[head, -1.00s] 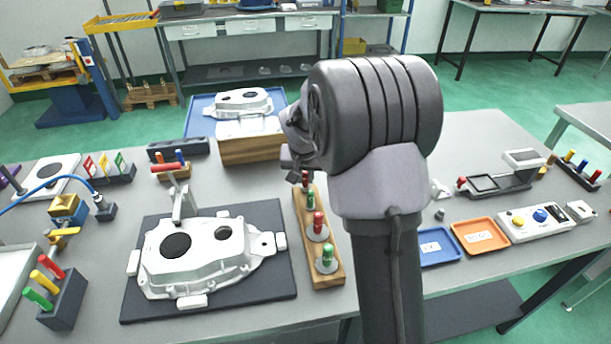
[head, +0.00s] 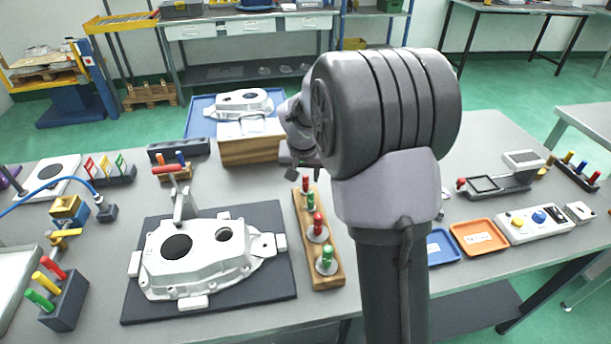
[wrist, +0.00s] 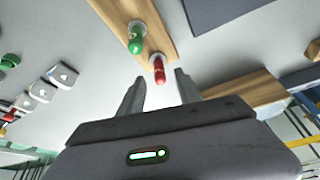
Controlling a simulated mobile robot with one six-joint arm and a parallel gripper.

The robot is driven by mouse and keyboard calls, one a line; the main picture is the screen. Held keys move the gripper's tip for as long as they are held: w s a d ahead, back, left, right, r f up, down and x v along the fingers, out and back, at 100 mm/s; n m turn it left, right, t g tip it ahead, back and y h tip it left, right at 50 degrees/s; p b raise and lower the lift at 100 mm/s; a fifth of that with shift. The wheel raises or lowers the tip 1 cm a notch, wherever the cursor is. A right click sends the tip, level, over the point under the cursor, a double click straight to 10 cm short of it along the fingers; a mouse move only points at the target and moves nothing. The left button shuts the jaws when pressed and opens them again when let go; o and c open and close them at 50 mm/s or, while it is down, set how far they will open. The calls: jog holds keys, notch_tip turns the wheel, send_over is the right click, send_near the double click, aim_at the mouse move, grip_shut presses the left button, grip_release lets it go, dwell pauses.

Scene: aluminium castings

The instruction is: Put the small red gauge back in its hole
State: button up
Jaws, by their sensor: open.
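The wooden gauge rack (head: 334,275) stands on the table, right of the dark mat. The small red gauge (head: 306,185) is upright at its far end; it also shows in the wrist view (wrist: 159,70). I cannot tell how deep it sits in its hole. The small green gauge (head: 311,201) stands beside it, also in the wrist view (wrist: 135,42). A larger red gauge (head: 318,224) and a larger green gauge (head: 327,259) stand nearer. My gripper (wrist: 160,85) is open, with the small red gauge just beyond its fingertips, roughly between them.
A white casting (head: 195,255) lies on the dark mat (head: 275,220) left of the rack. A wooden box (head: 240,150) stands behind the rack. A blue tray (head: 441,247) and an orange tray (head: 478,238) lie to the right.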

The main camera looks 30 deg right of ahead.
jog(key=p+v, duration=0.4)
jog(key=v, duration=0.9)
jog(key=shift+r, duration=0.3)
jog(key=shift+s+a, duration=0.2)
